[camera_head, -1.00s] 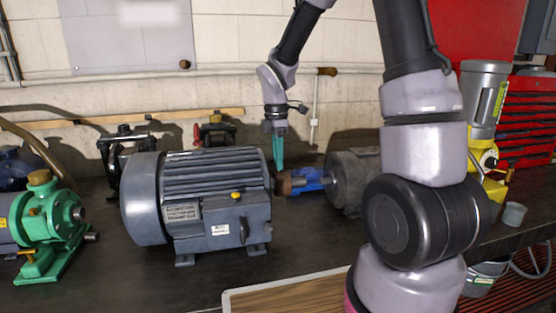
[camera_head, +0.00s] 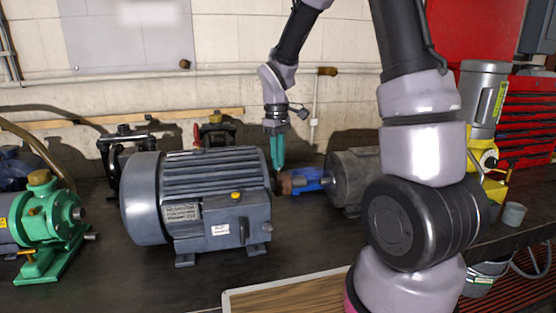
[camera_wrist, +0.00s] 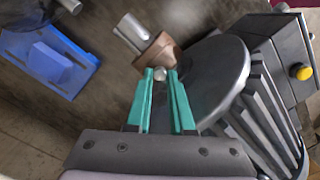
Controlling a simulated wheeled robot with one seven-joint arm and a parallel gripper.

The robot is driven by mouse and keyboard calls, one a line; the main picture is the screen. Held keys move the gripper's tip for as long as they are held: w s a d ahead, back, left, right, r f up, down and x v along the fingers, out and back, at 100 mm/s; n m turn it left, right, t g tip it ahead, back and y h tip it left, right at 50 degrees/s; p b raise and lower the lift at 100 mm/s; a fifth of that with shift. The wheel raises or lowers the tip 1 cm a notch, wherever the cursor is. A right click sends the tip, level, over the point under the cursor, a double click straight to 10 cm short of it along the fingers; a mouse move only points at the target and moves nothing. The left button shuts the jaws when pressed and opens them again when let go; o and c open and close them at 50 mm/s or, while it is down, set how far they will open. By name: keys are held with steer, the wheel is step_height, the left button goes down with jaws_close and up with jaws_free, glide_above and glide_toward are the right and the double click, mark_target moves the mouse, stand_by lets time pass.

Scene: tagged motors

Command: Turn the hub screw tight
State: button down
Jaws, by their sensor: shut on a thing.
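The large grey motor (camera_head: 210,200) stands on the bench with its shaft end to the right. A copper-brown hub (camera_head: 286,184) sits on the shaft at that end. It also shows in the wrist view (camera_wrist: 158,53), with a bare metal shaft end (camera_wrist: 130,32) beyond it. The hub screw (camera_wrist: 160,74) is a small silvery head on the hub's near side. My gripper (camera_head: 277,165) points down over the hub from above. In the wrist view its teal fingertips (camera_wrist: 160,73) are on either side of the screw, shut on it. The screw's lower part is hidden in the hub.
A blue block (camera_head: 312,179) and another grey motor (camera_head: 350,178) stand right of the hub. A green pump (camera_head: 45,225) is at the left. A yellow-and-grey machine (camera_head: 485,120) and a small grey cup (camera_head: 514,214) are at the right. The front middle bench is clear.

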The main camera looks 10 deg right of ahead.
steer(key=m, duration=0.5)
steer(key=shift+w+r, duration=0.1)
steer(key=m, duration=0.6)
steer(key=shift+m, duration=0.4)
steer(key=m, duration=1.1)
steer(key=shift+d, duration=0.1)
steer(key=shift+m, duration=0.4)
steer(key=c, duration=0.8)
jaws_free()
